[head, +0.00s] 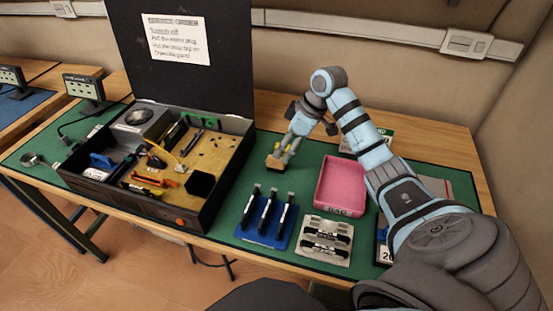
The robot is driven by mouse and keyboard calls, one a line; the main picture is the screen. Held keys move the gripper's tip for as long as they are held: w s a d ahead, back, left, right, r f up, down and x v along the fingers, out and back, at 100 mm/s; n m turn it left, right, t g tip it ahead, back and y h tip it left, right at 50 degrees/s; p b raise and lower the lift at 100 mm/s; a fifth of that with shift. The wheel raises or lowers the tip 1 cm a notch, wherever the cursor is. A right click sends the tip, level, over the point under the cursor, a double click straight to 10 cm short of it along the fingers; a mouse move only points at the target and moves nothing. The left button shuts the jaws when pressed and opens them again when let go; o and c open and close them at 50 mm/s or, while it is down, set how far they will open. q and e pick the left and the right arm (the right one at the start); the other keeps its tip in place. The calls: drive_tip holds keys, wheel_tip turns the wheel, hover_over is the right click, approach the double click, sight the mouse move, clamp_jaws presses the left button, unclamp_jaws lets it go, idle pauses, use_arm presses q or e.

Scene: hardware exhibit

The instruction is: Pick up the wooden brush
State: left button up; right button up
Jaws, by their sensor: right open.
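A small light-wood piece (273,163), which looks like the wooden brush, is on the green mat (228,205) right of the open black case. It is small and partly covered by my gripper, so I cannot make out its bristles. My right gripper (280,153) reaches down to it from above, its open fingers at the piece. I cannot tell whether the fingers touch it. My left gripper is not in view.
The open black case (187,212) with tools stands at left, its lid upright behind. A pink tray (327,187) is right of the gripper. A blue rack (250,237) with dark tools and a pale holder (342,257) lie in front.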

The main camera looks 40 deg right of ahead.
drive_tip(key=b+x, duration=0.1)
drive_tip(key=x, duration=0.6)
drive_tip(key=shift+a+f, duration=0.2)
drive_tip(key=shift+a, duration=0.05)
clamp_jaws()
drive_tip(key=shift+r, duration=0.1)
wheel_tip(320, 180, up, 15)
drive_tip(key=p, duration=0.3)
wheel_tip(320, 180, up, 5)
drive_tip(key=p, duration=0.4)
hover_over(276, 160)
drive_tip(key=shift+w+d+r, duration=0.1)
drive_tip(key=shift+w+d, duration=0.05)
